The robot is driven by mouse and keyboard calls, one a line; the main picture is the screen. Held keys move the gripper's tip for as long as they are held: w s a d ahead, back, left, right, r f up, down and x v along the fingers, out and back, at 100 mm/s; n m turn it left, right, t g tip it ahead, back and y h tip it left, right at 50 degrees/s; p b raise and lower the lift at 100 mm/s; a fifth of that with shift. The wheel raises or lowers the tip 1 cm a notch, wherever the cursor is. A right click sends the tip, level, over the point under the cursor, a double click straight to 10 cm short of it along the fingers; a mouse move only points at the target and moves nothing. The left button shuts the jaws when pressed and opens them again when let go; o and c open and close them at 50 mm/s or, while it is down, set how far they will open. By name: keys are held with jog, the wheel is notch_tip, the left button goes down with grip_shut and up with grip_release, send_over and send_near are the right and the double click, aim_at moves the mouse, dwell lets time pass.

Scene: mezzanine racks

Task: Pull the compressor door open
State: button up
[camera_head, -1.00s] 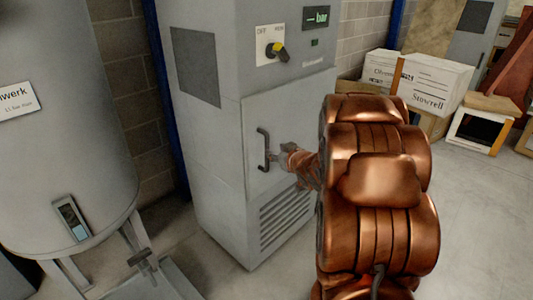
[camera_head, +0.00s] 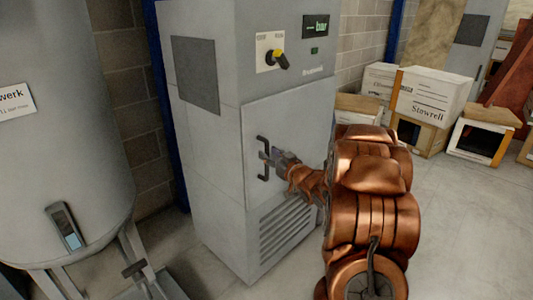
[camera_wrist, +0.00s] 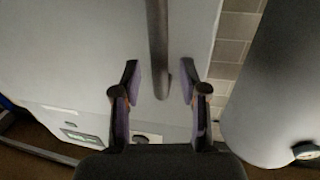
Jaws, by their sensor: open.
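The compressor door (camera_head: 292,118) is a grey panel on the front of a tall grey cabinet, and it looks shut. Its dark upright bar handle (camera_head: 263,174) is near the door's left edge, with the middle hidden by my gripper. My gripper (camera_head: 267,157) is open at the handle's mid-height. In the wrist view, the handle (camera_wrist: 157,45) runs down from the top between the two spread fingers of my gripper (camera_wrist: 160,88). There is a gap on each side of the bar, and I see no contact.
A large grey tank (camera_head: 65,150) stands to the left. Cardboard boxes (camera_head: 432,95) are stacked at the back right.

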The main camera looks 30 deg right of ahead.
jog(key=shift+w, duration=1)
grip_shut()
